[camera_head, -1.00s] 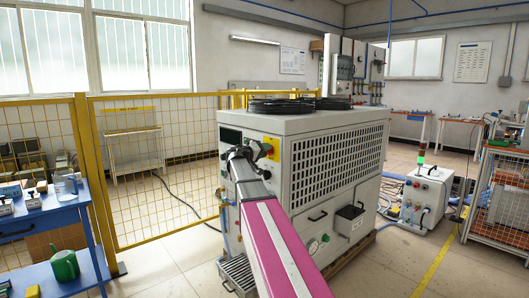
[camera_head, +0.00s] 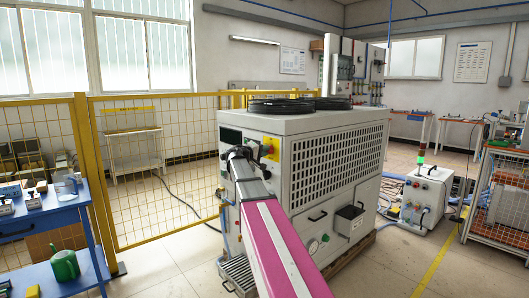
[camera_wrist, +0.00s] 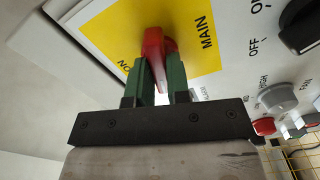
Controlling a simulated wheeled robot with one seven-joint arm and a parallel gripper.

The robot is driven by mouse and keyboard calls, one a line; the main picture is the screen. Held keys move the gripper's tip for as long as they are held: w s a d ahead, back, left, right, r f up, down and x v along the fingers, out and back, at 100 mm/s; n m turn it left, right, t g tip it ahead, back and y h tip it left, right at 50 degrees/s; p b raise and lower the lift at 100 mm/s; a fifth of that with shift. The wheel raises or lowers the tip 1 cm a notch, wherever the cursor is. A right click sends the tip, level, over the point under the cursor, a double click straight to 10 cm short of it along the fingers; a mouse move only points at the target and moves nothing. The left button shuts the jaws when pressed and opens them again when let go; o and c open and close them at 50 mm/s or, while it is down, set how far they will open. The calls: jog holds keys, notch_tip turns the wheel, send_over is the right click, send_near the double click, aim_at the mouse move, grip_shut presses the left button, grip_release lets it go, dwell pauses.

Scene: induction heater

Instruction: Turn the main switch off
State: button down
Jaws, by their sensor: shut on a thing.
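The main switch has a red handle (camera_wrist: 154,42) on a yellow plate (camera_wrist: 200,30) marked "MAIN" in the wrist view. My gripper (camera_wrist: 161,68) is shut on the red handle, one green finger on each side of it. The plate's other lettering is partly hidden by the left finger. In the head view the yellow plate (camera_head: 271,148) is on the front of the large white machine (camera_head: 335,165). My wrist is just left of the plate there, and my fingertips cannot be made out.
In the wrist view a black knob (camera_wrist: 302,25) marked "OFF", a grey knob (camera_wrist: 278,99) and a red button (camera_wrist: 264,126) sit close to the right of my gripper. A yellow fence (camera_head: 150,170) stands left of the machine, and a blue table (camera_head: 40,215) is at the far left.

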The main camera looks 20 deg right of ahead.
jog(key=shift+n, duration=1.5)
jog(key=c, duration=1.1)
grip_release()
jog(key=v, duration=1.1)
